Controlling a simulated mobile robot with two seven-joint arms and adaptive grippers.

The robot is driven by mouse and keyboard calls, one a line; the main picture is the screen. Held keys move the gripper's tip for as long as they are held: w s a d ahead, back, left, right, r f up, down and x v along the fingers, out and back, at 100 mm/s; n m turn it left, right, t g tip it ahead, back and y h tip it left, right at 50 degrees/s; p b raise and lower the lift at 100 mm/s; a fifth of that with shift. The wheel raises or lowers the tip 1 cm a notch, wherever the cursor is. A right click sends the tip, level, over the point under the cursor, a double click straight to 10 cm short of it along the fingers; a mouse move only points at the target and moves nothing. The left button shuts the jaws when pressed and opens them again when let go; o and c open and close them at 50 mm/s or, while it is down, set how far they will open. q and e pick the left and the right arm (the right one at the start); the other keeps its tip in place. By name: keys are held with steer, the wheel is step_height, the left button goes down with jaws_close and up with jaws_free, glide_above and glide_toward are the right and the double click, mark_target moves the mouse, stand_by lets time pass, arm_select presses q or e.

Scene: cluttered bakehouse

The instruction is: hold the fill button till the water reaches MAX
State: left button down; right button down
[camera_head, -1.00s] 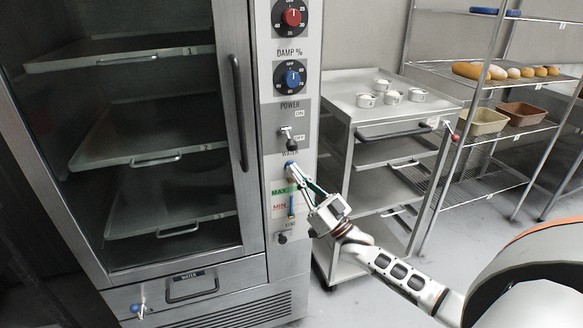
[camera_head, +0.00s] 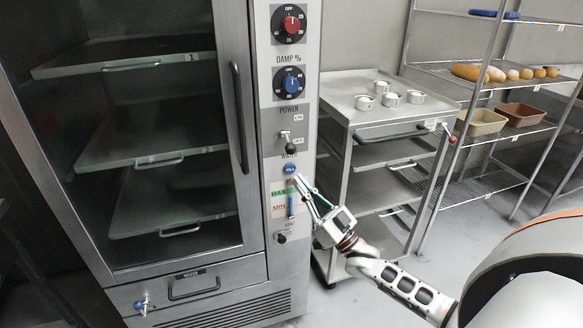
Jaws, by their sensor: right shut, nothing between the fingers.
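The blue fill button (camera_head: 290,168) sits under the WATER label on the proofer's control panel and is uncovered. Below it is the water gauge (camera_head: 291,206), a narrow upright tube beside a green MAX mark (camera_head: 278,193) and a red MIN mark (camera_head: 279,208). Blue shows in the tube up to around the MAX mark; the exact level is too small to tell. My right gripper (camera_head: 298,180) is shut and empty, its fingertips just below and right of the button, seemingly apart from it. The fingers partly cover the panel right of the gauge. My left gripper is not in view.
A tall glass-doored cabinet (camera_head: 236,110) with shelves stands left of the panel. The power switch (camera_head: 289,144) is above the button, the vent knob (camera_head: 281,238) below the gauge. A steel trolley (camera_head: 345,105) with white cups stands right, near a bread rack (camera_head: 490,85).

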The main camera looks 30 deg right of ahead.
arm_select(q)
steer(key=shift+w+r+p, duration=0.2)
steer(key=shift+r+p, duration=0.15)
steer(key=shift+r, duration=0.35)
arm_select(e)
steer(key=shift+s+a, duration=0.25)
steer(key=shift+s, duration=0.8)
steer(key=shift+f, duration=0.1)
